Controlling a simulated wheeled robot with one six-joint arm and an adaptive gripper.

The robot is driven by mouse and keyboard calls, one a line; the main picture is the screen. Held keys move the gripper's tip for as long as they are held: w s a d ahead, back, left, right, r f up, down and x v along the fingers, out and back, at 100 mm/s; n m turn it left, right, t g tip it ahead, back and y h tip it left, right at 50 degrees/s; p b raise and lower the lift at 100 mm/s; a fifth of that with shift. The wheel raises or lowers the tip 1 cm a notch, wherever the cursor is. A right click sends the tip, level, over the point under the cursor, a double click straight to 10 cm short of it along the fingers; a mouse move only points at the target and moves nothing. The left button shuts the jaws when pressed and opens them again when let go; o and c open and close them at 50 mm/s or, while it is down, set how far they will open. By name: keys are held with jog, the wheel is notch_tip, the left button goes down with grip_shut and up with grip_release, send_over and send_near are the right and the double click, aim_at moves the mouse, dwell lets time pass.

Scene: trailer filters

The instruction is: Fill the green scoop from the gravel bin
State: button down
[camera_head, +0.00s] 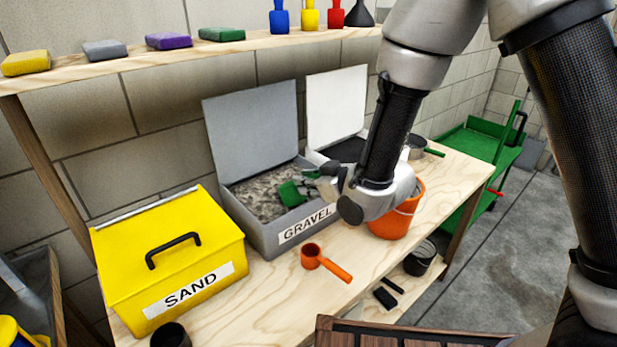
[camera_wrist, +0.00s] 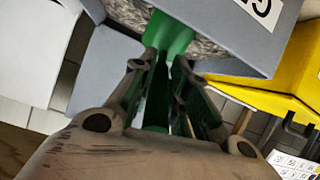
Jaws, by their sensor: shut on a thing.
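The green scoop (camera_head: 291,193) is at the right side of the open grey gravel bin (camera_head: 262,237), over or in the grey gravel (camera_head: 257,200). Whether gravel lies in the scoop's bowl I cannot tell. My gripper (camera_head: 325,184) is at the bin's right edge, shut on the scoop's handle. In the wrist view, my gripper's fingers (camera_wrist: 165,65) close around the green scoop (camera_wrist: 172,34), which reaches over the bin wall toward the gravel (camera_wrist: 204,46). The bin's lid (camera_head: 252,130) stands open against the wall.
The yellow sand bin (camera_head: 170,260) is shut, left of the gravel bin. An orange scoop (camera_head: 325,262) lies in front on the wooden bench (camera_head: 250,310). An orange bucket (camera_head: 398,215) stands right, behind my wrist. Another open bin with a white lid (camera_head: 336,105) is behind my arm.

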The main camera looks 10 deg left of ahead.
jog(key=shift+w+a+f, duration=0.1)
jog(key=shift+a+f, duration=0.05)
jog(key=shift+f, duration=1.15)
jog(key=shift+w+a, duration=1.25)
jog(key=shift+a, duration=0.1)
jog(key=shift+s+d+r, duration=0.5)
jog(key=shift+d+r, duration=0.05)
jog(key=shift+r, duration=1.1)
jog(key=shift+s+d+r, duration=0.45)
jog(key=shift+d+r, duration=0.05)
jog(key=shift+r, duration=1.15)
jog(key=shift+s+d+r, duration=0.5)
jog(key=shift+d+r, duration=0.05)
jog(key=shift+r, duration=1.1)
jog(key=shift+r+t+y, duration=0.5)
jog(key=shift+t+y, duration=0.4)
jog(key=shift+r+t+y, duration=1)
jog(key=shift+y, duration=0.1)
